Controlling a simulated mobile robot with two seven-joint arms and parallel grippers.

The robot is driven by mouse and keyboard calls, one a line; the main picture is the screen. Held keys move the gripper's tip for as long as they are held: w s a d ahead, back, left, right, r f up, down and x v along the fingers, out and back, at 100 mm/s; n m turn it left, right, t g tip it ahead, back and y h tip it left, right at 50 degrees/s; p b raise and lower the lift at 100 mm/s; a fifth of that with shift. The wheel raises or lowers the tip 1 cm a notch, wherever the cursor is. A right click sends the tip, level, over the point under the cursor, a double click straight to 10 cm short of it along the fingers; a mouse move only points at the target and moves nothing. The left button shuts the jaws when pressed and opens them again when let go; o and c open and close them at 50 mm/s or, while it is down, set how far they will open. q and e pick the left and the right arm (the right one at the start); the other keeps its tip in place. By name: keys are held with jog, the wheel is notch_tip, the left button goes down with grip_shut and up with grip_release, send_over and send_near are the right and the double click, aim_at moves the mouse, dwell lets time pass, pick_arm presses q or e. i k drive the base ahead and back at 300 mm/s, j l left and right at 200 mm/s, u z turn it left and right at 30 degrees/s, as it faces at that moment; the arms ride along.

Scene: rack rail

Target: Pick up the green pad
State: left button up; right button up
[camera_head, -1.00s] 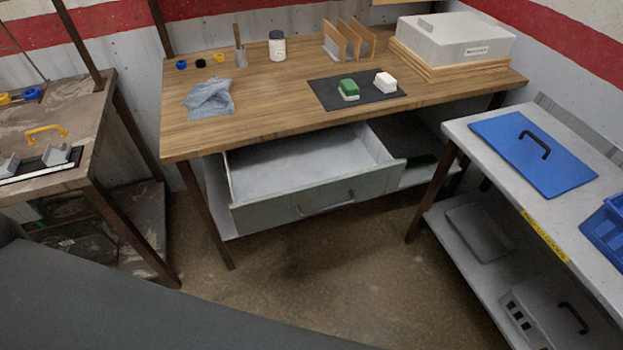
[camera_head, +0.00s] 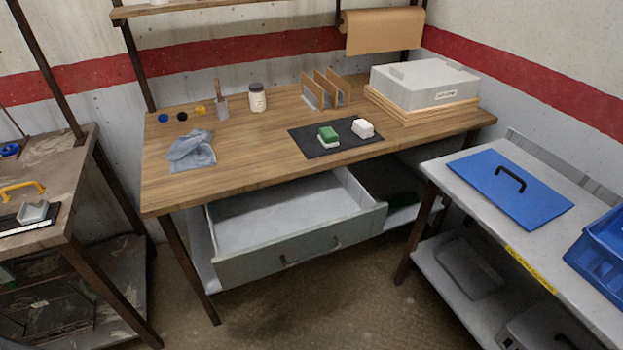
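The green pad (camera_head: 327,133) is a small block with a green top and a whitish lower part. It lies on a dark mat (camera_head: 309,144) on the wooden workbench (camera_head: 240,144). A white block (camera_head: 363,128) sits beside it on the right, a small gap apart. Neither of my grippers shows in the head view.
An open, empty drawer (camera_head: 300,250) juts out below the bench front. A grey cloth (camera_head: 191,149), a jar (camera_head: 257,98), an upright divider rack (camera_head: 325,89) and a large grey box (camera_head: 424,85) stand on the bench. A side table with a blue board (camera_head: 510,188) is at right.

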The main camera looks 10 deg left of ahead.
aim_at(326, 135)
jog(key=z, duration=0.3)
jog(key=j+z, duration=0.35)
jog(key=z, duration=0.15)
jog(key=k+j+z, duration=0.2)
jog(key=z, duration=0.25)
jog(key=k+j+z, duration=0.15)
jog(key=j, duration=0.3)
jog(key=k+j+z, duration=0.2)
jog(key=k+j, duration=0.55)
jog(key=j, duration=0.2)
